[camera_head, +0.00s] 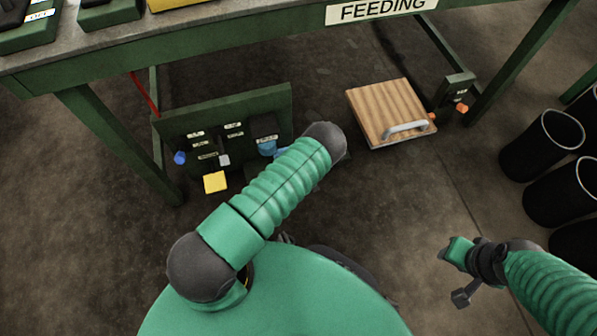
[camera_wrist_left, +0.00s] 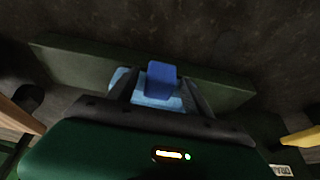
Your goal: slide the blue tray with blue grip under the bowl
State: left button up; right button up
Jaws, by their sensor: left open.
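In the left wrist view a light blue tray (camera_wrist_left: 122,78) shows with a darker blue block-shaped grip (camera_wrist_left: 162,80) on it. My left gripper (camera_wrist_left: 160,92) is open, with a dark finger on each side of the blue grip. Whether the fingers touch the grip is too dark to tell. In the head view a light blue part (camera_head: 267,147) shows low on the green panel, and my left arm hides that gripper. My right gripper (camera_head: 461,272) is at the lower right, away from the panel; its jaws are unclear. I cannot make out the bowl for certain.
A green panel (camera_head: 215,108) with labels, a blue knob (camera_head: 180,158) and a yellow piece (camera_head: 215,182) stands under the green table (camera_head: 200,50). A wooden board with a metal handle (camera_head: 385,105) lies to the right. Black bins (camera_head: 540,145) stand far right.

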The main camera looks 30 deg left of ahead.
pick_arm(q)
jog(key=shift+d+r, duration=0.1)
jog(key=shift+c, duration=1.1)
grip_shut()
